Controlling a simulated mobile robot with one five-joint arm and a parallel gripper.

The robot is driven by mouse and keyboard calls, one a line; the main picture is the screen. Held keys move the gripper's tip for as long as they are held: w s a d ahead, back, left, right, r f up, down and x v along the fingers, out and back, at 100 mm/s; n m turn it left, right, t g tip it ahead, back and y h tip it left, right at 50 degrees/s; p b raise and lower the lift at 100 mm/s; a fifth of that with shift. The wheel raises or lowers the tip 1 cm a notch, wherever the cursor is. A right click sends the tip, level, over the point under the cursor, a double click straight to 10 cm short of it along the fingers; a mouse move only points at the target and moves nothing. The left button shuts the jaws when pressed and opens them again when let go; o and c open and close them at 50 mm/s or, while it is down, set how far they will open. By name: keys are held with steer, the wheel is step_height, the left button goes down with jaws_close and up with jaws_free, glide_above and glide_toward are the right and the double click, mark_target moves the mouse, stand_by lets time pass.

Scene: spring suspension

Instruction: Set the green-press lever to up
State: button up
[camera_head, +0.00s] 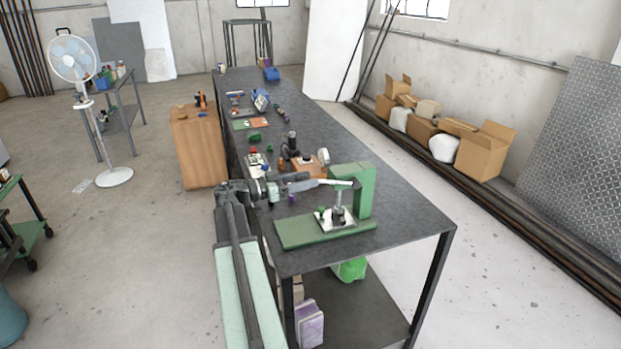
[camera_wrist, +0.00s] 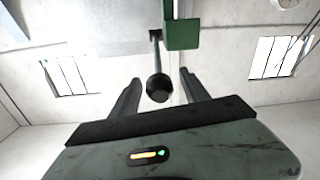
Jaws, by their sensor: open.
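The green press (camera_head: 366,188) stands at the near right end of the dark workbench, with an upright green column, a flat green base (camera_head: 295,232) and a metal plunger over a small plate. My gripper (camera_head: 347,184) reaches in from the left beside the press head, above the plate. In the wrist view, the press's green body (camera_wrist: 182,32) is at the top, and a dark lever with a round black knob (camera_wrist: 157,88) extends toward me. My open gripper (camera_wrist: 160,76) has one finger on each side of the knob, with visible gaps. In the head view the lever is too small to make out clearly.
The workbench (camera_head: 400,222) carries several tools and devices behind the press, including a brown-based device with a round dial (camera_head: 323,157). A wooden cabinet (camera_head: 198,145) and a white fan (camera_head: 75,58) stand left. Boxes (camera_head: 484,152) line the right wall. Floor right of the bench is clear.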

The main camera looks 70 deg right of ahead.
steer(key=shift+x, duration=0.95)
jaws_close()
stand_by(0.6)
